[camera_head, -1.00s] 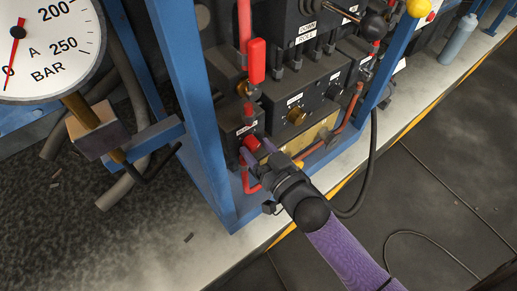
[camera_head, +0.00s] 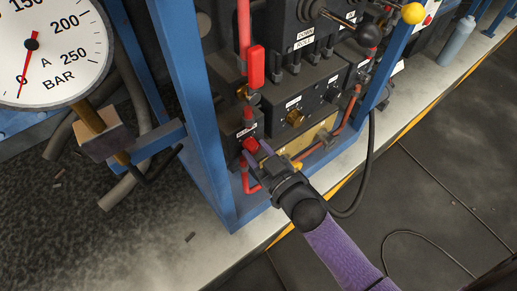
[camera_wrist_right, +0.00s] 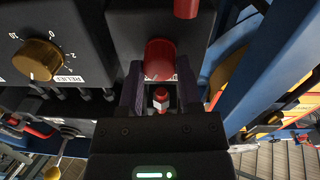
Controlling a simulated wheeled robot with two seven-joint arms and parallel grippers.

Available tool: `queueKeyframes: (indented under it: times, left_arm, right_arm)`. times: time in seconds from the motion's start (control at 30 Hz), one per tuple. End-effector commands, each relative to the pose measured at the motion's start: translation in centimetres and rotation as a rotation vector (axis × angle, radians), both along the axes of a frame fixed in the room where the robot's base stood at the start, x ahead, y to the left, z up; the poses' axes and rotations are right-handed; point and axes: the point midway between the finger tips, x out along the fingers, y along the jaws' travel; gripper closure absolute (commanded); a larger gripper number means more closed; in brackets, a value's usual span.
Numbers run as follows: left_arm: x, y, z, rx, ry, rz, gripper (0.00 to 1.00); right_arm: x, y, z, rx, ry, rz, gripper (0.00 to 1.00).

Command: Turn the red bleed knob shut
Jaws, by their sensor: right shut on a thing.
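The red bleed knob (camera_head: 250,145) sits on the front of a dark valve block low in the blue frame. My right gripper (camera_head: 262,152) reaches it from the lower right, its fingers at the knob's sides. In the right wrist view the round red knob (camera_wrist_right: 160,58) lies between the two dark purple fingers of my right gripper (camera_wrist_right: 160,85), which is shut on it. A smaller red fitting (camera_wrist_right: 161,98) shows below the knob there. My left gripper is not in view.
A pressure gauge (camera_head: 60,45) stands at the upper left, its red needle near 0. A red lever (camera_head: 256,66) stands above the block. A brass relief knob (camera_wrist_right: 37,60) is beside it. Blue posts (camera_head: 190,100) flank the panel.

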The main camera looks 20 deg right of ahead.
Motion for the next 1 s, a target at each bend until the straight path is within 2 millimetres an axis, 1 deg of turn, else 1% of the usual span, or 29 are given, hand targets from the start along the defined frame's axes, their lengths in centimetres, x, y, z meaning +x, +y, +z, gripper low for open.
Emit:
queueKeyframes:
  times: [0.1, 0.4, 0.63, 1.0]
  left_arm:
    - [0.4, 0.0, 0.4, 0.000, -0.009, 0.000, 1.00]
    - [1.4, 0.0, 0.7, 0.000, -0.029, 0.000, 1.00]
    - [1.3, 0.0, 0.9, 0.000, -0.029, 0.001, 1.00]
    - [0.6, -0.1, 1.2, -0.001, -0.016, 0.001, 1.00]
  right_arm:
    - [0.0, 0.0, 0.1, -0.105, -0.027, -0.001, 1.00]
    - [0.0, 0.0, -0.1, -0.380, -0.106, -0.001, 1.00]
    - [0.0, 0.0, -0.2, -0.590, -0.165, 0.000, 1.00]
    - [0.0, 0.0, -0.3, -0.916, -0.258, 0.000, 1.00]
